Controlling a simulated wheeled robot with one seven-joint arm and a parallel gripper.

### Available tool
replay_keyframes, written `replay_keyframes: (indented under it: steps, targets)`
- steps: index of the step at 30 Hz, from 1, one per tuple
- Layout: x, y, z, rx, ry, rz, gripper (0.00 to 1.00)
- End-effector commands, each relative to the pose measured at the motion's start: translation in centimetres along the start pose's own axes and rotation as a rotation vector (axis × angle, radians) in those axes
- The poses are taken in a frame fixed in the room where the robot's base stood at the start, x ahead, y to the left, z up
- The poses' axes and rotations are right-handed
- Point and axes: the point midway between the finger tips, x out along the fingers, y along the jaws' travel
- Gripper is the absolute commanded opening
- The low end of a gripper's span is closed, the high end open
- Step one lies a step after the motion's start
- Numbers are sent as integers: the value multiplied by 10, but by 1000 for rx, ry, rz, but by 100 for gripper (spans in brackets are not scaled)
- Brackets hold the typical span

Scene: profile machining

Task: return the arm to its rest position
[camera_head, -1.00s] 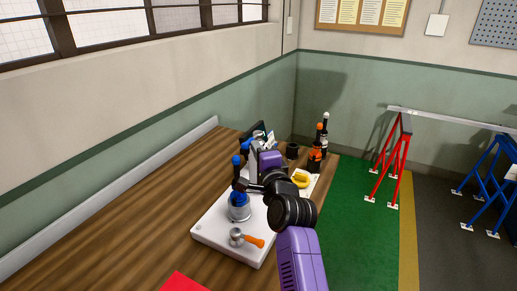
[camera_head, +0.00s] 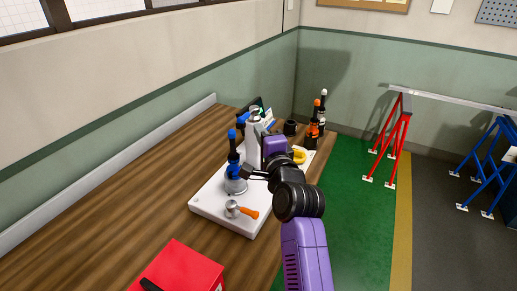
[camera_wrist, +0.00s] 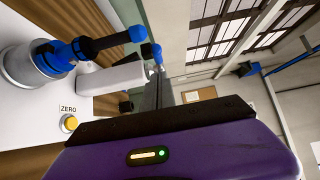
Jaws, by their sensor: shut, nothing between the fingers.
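My arm reaches up from the bottom of the head view, with purple links and black joints. My gripper (camera_head: 246,171) is shut and empty, just right of the blue-topped device (camera_head: 235,174) on the white board (camera_head: 212,200). I cannot tell exactly how far apart the two are. In the wrist view the narrow dark fingers (camera_wrist: 157,88) show beyond my purple hand. The device's blue knob and black stem (camera_wrist: 95,45) lie to their left there, apart from them.
A red box (camera_head: 180,270) is at the near table edge. Orange and black bottle-like tools (camera_head: 313,128) stand behind. The wooden table's left side (camera_head: 130,205) is clear. Red trestle legs (camera_head: 385,140) stand right.

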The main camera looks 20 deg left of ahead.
Motion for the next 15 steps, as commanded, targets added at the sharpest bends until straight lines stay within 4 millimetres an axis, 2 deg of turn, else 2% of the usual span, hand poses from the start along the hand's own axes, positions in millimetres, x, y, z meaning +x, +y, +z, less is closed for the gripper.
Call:
replay_keyframes:
  steps: [3,9,15]
  targets:
    - [-19,1,8,-1,3,-1,0]
    - [-46,1,22,0,5,-2,0]
    - [-59,1,29,0,6,-1,0]
